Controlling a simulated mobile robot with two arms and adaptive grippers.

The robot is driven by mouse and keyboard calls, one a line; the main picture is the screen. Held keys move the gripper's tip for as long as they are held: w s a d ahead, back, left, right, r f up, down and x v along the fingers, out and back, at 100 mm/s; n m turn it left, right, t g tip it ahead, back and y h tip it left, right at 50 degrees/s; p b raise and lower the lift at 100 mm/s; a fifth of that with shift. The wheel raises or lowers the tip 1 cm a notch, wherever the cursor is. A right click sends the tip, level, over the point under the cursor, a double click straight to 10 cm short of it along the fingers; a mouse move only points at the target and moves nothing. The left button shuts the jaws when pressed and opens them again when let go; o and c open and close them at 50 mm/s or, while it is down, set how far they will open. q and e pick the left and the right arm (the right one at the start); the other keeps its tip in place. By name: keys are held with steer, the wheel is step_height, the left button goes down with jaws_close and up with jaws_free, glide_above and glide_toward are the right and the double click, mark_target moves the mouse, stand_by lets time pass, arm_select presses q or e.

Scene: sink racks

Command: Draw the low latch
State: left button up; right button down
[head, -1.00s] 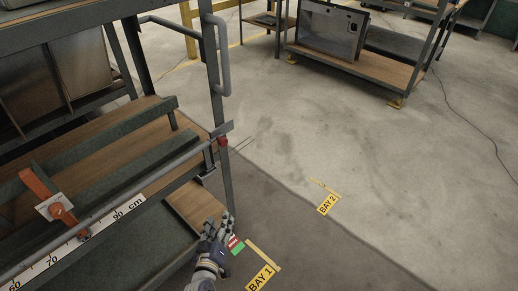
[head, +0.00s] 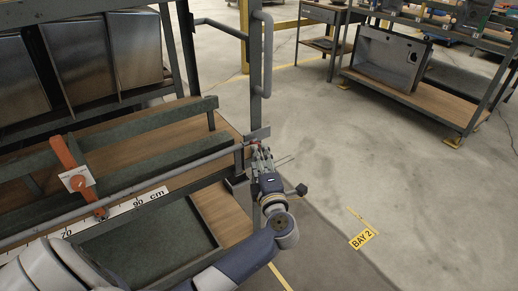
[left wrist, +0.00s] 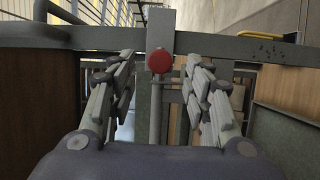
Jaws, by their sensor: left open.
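A round red knob (left wrist: 159,61) sits on a grey bar at a crossing of metal bars, in the middle of the left wrist view. It looks like part of a latch; I cannot tell for sure that it is the low latch. My left gripper (left wrist: 160,70) is open, with one finger on each side of the knob, and no finger visibly touches it. In the head view my left gripper (head: 261,160) is at the rack's front corner post, at the end of the long grey rail (head: 160,175), and mostly hides the knob. My right gripper is not in view.
An orange lever (head: 66,152) with a white plate stands on the rack beside a ruler strip (head: 115,215). A tubular handle (head: 267,55) rises above the corner. Another rack (head: 400,95) stands at the back right. The floor around the BAY 2 label (head: 362,239) is clear.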

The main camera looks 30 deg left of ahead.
arm_select(q)
steer(key=shift+x, duration=3.05)
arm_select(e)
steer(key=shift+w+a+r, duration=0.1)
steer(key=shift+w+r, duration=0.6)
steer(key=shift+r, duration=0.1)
arm_select(q)
jaws_close()
